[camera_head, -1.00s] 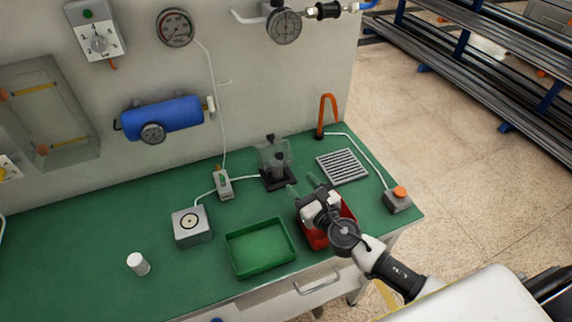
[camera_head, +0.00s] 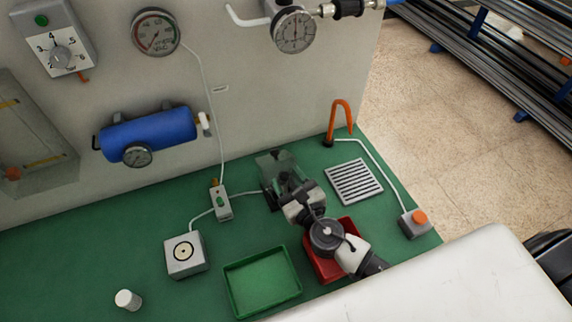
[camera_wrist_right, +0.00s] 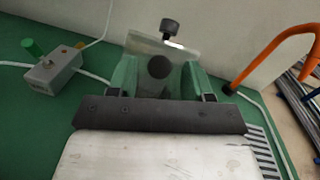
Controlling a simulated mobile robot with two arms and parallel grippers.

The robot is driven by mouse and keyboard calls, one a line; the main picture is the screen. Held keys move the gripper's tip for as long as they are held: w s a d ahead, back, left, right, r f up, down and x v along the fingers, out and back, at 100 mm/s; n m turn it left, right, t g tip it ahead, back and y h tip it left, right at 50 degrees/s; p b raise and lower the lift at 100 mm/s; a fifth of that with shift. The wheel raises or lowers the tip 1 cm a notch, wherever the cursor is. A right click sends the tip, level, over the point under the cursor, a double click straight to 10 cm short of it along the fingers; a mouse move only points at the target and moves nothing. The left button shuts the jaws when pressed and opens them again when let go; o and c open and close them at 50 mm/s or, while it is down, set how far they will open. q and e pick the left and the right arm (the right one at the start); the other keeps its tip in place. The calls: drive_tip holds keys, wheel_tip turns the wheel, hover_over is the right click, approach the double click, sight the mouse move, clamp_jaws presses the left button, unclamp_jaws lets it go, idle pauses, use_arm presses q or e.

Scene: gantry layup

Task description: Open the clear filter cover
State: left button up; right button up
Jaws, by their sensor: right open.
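The clear filter cover (camera_head: 272,160) stands on a dark base at the back of the green bench, partly hidden by my right gripper (camera_head: 286,182) in the head view. In the right wrist view the clear cover (camera_wrist_right: 148,50) shows as a see-through panel with a dark knob (camera_wrist_right: 171,26) on top. A dark round part (camera_wrist_right: 159,67) shows at or behind the panel. My right gripper (camera_wrist_right: 160,80) is open, its fingers spread on both sides of the cover's lower part. I cannot tell whether they touch it. My left gripper is out of view.
A red bin (camera_head: 323,270) lies beneath my right wrist, with a green tray (camera_head: 228,284) to its left. A small grey valve box (camera_head: 222,203) and hose are left of the filter. A slotted grate (camera_head: 354,183) and orange hook (camera_head: 341,112) are right. The wall stands close behind.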

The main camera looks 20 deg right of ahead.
drive_tip(key=shift+w, duration=0.1)
drive_tip(key=shift+s+r, duration=0.1)
drive_tip(key=shift+s, duration=0.1)
drive_tip(key=shift+a, duration=0.1)
drive_tip(key=shift+c, duration=0.9)
clamp_jaws()
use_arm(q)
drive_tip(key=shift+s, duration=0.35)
use_arm(e)
drive_tip(key=shift+w, duration=0.1)
